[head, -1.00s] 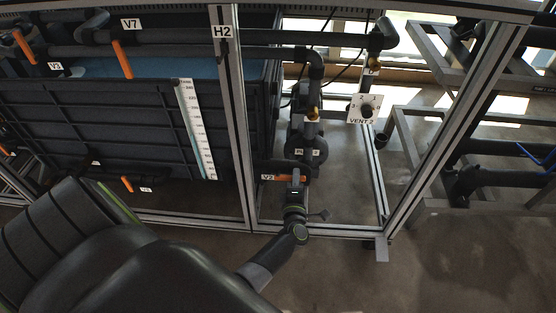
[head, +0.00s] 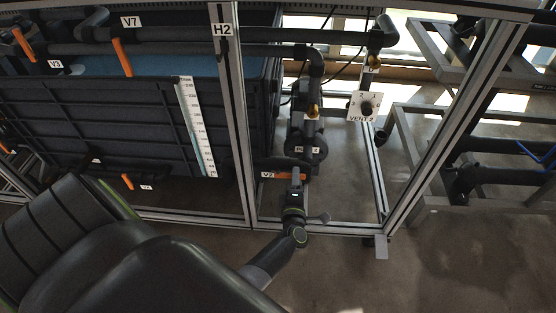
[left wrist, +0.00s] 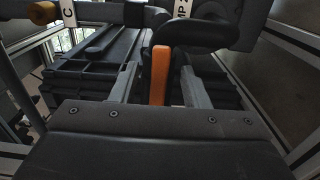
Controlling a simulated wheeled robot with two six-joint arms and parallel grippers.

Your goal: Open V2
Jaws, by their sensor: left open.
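The V2 label (head: 268,175) sits on a dark pipe low in the frame bay, left of my left gripper in the head view. An orange lever (head: 284,176) lies sideways beside the label. My left gripper (head: 295,180) is at the lever's right end. In the left wrist view the orange lever (left wrist: 160,75) stands between the two grey fingers of my left gripper (left wrist: 158,64). The fingers are open, with a gap on each side of the lever. The lever's lower end is hidden behind the gripper body. My right gripper is out of view.
A frame post (head: 232,110) labelled H2 stands left of the bay. A pump (head: 305,147) is just above my gripper. A VENT 2 dial plate (head: 362,104) hangs to the upper right. A dark tank (head: 100,125) fills the left. Floor is clear at lower right.

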